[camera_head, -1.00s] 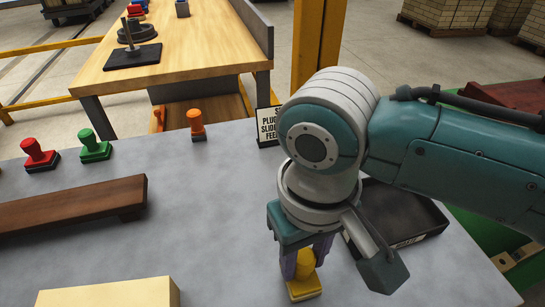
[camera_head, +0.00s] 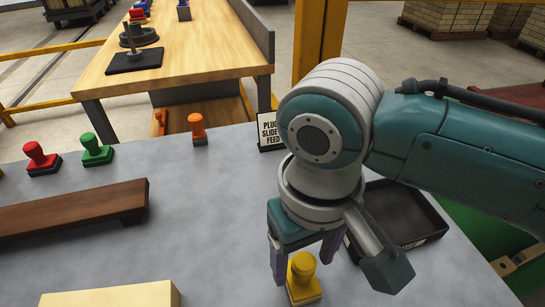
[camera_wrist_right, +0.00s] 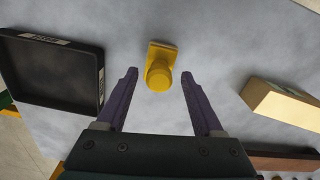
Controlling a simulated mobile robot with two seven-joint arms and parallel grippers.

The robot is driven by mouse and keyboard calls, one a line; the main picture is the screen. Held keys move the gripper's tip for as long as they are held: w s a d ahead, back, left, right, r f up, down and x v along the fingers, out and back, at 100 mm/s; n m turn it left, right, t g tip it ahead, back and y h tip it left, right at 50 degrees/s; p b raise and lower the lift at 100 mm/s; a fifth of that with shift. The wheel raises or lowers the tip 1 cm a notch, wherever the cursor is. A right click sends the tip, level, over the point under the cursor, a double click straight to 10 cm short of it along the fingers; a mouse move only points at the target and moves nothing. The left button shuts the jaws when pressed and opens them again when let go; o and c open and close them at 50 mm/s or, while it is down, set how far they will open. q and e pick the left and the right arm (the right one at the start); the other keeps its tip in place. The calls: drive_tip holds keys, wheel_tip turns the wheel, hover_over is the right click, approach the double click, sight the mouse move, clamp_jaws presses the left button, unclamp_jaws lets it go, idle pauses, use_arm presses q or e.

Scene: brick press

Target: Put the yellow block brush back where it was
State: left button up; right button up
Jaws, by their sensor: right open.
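The yellow block brush (camera_head: 303,277) stands upright on the grey table, knob up, near the front edge of the head view. It also shows in the right wrist view (camera_wrist_right: 160,70), with its base on the table. My right gripper (camera_head: 305,262) is open and empty just above and beside the brush. In the wrist view its two purple fingers (camera_wrist_right: 158,88) are spread wide, with the brush between and slightly beyond their tips, touching neither. My left gripper is not in view.
A black tray (camera_head: 436,222) lies right of the brush. A cream block (camera_head: 110,295) and a dark wooden bar (camera_head: 75,211) are to the left. Red (camera_head: 41,160), green (camera_head: 96,150) and orange (camera_head: 197,129) brushes stand further back, near a small sign (camera_head: 268,130). The table's middle is clear.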

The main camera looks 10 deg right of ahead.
sight(304, 263)
wheel_tip(304, 263, up, 11)
drive_tip(key=p, duration=0.3)
drive_tip(key=s+a+f+t+y, duration=0.1)
drive_tip(key=s+f+t+y, duration=0.15)
drive_tip(key=s, duration=0.35)
drive_tip(key=s+d+t+h, duration=0.1)
drive_tip(key=s+d+h, duration=0.1)
drive_tip(key=s+d, duration=0.4)
drive_tip(key=d, duration=0.4)
drive_tip(key=shift+d+r, duration=0.2)
drive_tip(key=shift+r, duration=0.15)
